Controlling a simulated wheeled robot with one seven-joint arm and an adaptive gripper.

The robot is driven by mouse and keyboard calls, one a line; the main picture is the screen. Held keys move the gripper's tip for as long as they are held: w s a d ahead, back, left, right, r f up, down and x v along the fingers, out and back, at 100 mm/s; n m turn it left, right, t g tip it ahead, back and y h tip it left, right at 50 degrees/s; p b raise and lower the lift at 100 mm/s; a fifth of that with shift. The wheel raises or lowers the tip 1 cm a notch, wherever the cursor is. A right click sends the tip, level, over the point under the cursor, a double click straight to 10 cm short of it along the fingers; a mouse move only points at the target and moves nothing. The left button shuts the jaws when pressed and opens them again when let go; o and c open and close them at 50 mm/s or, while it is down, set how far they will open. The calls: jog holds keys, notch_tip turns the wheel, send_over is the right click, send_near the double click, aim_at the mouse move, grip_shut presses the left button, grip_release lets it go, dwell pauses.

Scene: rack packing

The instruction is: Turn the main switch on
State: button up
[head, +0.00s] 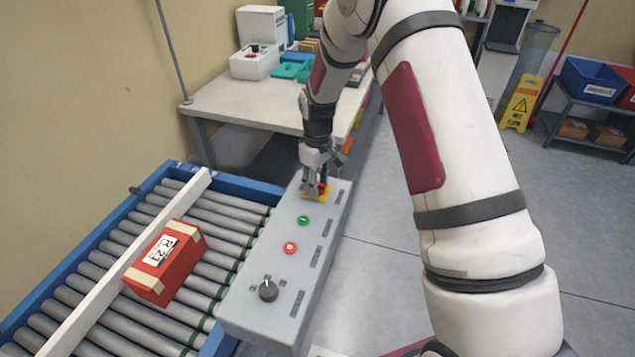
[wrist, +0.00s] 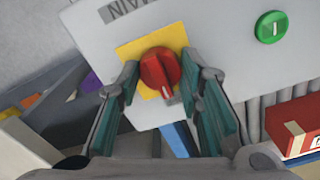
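The main switch is a red rotary knob (wrist: 160,70) on a yellow plate (wrist: 128,50), with the word MAIN printed beside it in the wrist view. A pale mark on the knob points toward the lower edge of that view. In the head view the knob (head: 323,188) is partly hidden by my gripper (head: 315,182) at the far end of the grey control panel (head: 268,250). In the wrist view my gripper (wrist: 159,66) is open, with one finger on each side of the knob and small gaps visible. Contact depth is unclear.
The panel also carries a green button (head: 303,220), a red button (head: 290,247) and a black dial (head: 268,291). A roller conveyor (head: 215,231) with a red box (head: 166,263) lies to the left. A white table (head: 245,102) stands behind. The floor to the right is mostly clear.

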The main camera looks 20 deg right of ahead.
jog(key=shift+m, duration=0.5)
jog(key=m+b, duration=0.1)
jog(key=m, duration=0.2)
jog(key=shift+m, duration=0.4)
jog(key=m+b, duration=0.1)
jog(key=m, duration=0.3)
jog(key=shift+a+m, duration=0.1)
jog(key=shift+m, duration=0.2)
jog(key=m+b, duration=0.1)
jog(key=m, duration=0.3)
jog(key=shift+m, duration=2.2)
jog(key=o, duration=1.2)
